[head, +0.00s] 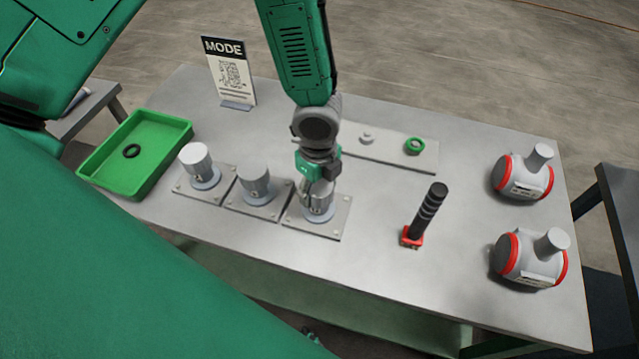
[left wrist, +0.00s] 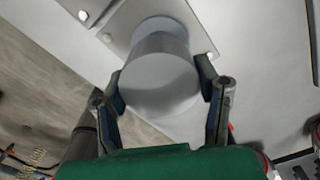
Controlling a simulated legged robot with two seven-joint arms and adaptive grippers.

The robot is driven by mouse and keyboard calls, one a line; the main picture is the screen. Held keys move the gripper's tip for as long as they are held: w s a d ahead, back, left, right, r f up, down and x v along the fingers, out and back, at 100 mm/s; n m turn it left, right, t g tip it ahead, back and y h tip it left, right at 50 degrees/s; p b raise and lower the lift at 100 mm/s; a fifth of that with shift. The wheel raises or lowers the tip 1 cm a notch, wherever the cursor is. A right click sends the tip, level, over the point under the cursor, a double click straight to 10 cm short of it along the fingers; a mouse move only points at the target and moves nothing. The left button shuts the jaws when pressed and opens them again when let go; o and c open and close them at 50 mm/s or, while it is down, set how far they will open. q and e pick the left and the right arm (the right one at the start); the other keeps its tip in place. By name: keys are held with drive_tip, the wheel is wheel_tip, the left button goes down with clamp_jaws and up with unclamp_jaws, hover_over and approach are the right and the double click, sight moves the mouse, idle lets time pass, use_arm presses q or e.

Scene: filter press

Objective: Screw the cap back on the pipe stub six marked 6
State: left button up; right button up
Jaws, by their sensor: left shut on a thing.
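Three grey pipe stubs stand on square metal plates in a row. The right-hand stub (head: 318,214) is under my left gripper (head: 318,186), and I cannot read a 6 on any of them. My left gripper is shut on a grey cylindrical cap, its fingers on both sides. In the left wrist view the cap (left wrist: 160,80) sits between the fingertips (left wrist: 161,88), in line with the stub's round base (left wrist: 160,28). I cannot tell how the cap's lower edge meets the stub. My right gripper is not in view.
The left stub (head: 196,160) and middle stub (head: 255,180) stand close by. A green tray (head: 165,132) holds a black ring (head: 131,151). A plate behind carries a green ring (head: 414,145). A black-handled tool (head: 430,210) and two red-banded grey vessels (head: 522,178) stand right.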

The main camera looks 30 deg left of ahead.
use_arm(q)
drive_tip(key=shift+w+r+m, duration=0.15)
drive_tip(key=shift+w+m, duration=0.15)
drive_tip(key=shift+c, duration=0.7)
drive_tip(key=o, duration=1.5)
drive_tip(key=shift+a+f, duration=0.1)
drive_tip(key=shift+f, duration=0.1)
drive_tip(key=shift+r, duration=0.15)
wheel_tip(320, 180, up, 12)
drive_tip(key=shift+w+f, duration=0.1)
drive_tip(key=shift+f, duration=0.1)
